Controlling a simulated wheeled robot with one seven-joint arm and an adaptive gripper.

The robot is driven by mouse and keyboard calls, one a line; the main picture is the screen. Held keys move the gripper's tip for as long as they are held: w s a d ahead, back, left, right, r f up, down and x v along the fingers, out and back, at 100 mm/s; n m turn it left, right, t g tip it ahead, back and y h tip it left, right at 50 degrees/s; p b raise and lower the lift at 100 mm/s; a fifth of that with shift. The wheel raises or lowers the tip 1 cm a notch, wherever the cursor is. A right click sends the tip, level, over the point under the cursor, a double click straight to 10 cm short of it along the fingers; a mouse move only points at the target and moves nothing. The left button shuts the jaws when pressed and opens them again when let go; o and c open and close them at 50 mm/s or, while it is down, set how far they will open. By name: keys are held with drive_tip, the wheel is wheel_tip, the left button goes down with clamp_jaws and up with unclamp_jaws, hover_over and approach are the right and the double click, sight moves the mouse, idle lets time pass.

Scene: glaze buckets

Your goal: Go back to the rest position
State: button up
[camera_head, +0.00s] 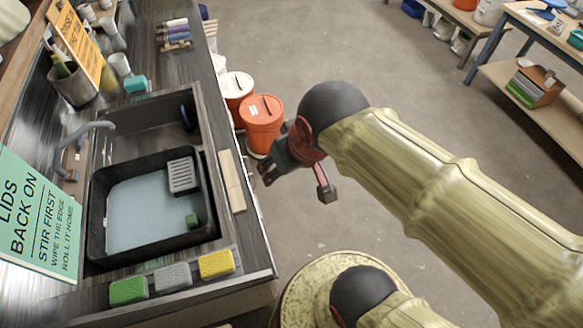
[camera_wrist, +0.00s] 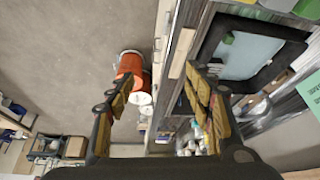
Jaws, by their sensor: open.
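My gripper (camera_head: 266,174) is in the air in the head view, just right of the counter edge and below the orange bucket in the picture. In the wrist view its two fingers stand wide apart, with nothing between the fingertips (camera_wrist: 158,77). The lidded orange bucket (camera_head: 262,128) stands on the floor beside the counter, and a white-lidded bucket (camera_head: 236,84) stands behind it. The orange bucket also shows in the wrist view (camera_wrist: 130,65), partly behind the left finger. I cannot tell the exact gap between gripper and bucket.
A sink with a dark basin (camera_head: 97,245) of water is set in the counter (camera_head: 255,255). Green, grey and yellow sponges (camera_head: 215,264) line its front edge. A green sign (camera_head: 38,215) stands at left. Shelved tables (camera_head: 545,95) stand far right, with open floor (camera_head: 330,50) between.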

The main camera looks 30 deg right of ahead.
drive_tip(key=shift+s+d+r, duration=0.1)
drive_tip(key=shift+s+d, duration=0.15)
drive_tip(key=shift+s, duration=0.65)
wheel_tip(320, 180, down, 3)
drive_tip(key=b, duration=0.3)
drive_tip(key=shift+f, duration=0.2)
drive_tip(key=shift+r, duration=0.2)
drive_tip(key=shift+c, duration=0.2)
drive_tip(key=shift+c, duration=0.5)
